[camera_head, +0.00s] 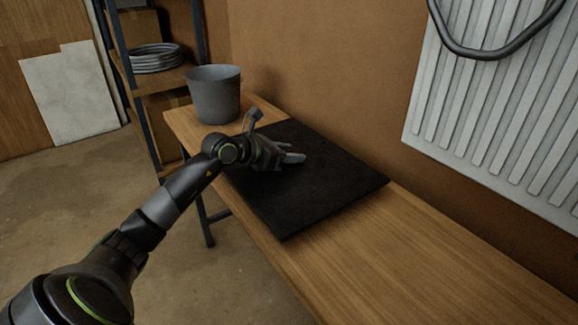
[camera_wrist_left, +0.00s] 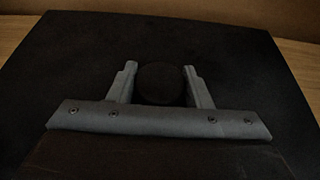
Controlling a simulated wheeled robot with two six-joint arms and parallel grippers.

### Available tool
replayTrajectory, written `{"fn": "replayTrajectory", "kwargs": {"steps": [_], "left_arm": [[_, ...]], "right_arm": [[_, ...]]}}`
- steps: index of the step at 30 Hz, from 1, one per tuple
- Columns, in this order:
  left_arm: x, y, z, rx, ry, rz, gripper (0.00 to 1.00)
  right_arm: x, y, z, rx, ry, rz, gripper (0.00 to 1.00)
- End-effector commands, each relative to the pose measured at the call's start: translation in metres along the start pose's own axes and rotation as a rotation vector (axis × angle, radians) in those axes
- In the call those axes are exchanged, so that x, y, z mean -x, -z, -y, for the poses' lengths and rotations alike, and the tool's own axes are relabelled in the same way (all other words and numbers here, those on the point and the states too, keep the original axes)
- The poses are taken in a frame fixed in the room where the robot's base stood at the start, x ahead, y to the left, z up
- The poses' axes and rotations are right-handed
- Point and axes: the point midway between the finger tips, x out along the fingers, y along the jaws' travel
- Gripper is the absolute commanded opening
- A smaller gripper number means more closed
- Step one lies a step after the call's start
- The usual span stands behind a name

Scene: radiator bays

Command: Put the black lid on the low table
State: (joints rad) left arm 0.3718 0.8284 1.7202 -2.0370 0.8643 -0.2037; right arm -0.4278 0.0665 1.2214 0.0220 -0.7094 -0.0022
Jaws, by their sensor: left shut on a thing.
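The black lid (camera_wrist_left: 160,84) shows in the left wrist view as a dark rounded shape between the two grey fingers. My left gripper (camera_head: 292,157) is shut on it, with one finger on either side. In the head view the gripper itself hides the lid. Beneath is a flat black square panel (camera_head: 320,195), lying on a long wooden table (camera_head: 430,250). The lid is dark against the dark panel, so I cannot tell whether it touches the panel or hangs just above it. My right gripper is out of view.
A grey bucket (camera_head: 215,95) stands on the table's far end, behind my left gripper. A white ribbed radiator (camera_head: 500,110) with a black hose (camera_head: 490,52) hangs on the right wall. A shelf rack with coiled cable (camera_head: 156,58) stands behind. The near table top is clear.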

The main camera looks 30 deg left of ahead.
Motion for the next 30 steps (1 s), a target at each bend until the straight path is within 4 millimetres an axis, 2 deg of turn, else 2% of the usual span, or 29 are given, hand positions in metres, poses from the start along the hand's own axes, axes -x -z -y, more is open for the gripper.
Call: {"fn": "replayTrajectory", "kwargs": {"steps": [3, 6, 14, 15, 19, 20, 30], "left_arm": [[-0.008, 0.020, 0.000, 0.004, 0.001, 0.001, 0.07], [-0.012, 0.029, 0.000, 0.001, 0.000, 0.001, 0.07], [-0.013, 0.031, 0.000, -0.001, 0.000, 0.002, 0.07], [-0.013, 0.033, 0.000, 0.001, 0.000, -0.001, 0.46], [-0.013, 0.033, 0.000, 0.001, 0.000, -0.001, 0.63], [-0.013, 0.033, 0.000, 0.001, 0.000, -0.001, 0.66], [-0.010, 0.032, 0.000, 0.000, -0.001, -0.001, 0.66]], "right_arm": [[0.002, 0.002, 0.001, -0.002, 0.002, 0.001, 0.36], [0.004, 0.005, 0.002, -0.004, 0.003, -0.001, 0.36], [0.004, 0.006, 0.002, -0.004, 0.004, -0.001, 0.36], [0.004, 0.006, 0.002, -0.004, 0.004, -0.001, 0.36], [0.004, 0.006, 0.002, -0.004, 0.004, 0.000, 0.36], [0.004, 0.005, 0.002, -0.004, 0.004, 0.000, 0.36], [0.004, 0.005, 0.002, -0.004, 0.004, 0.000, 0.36]]}}
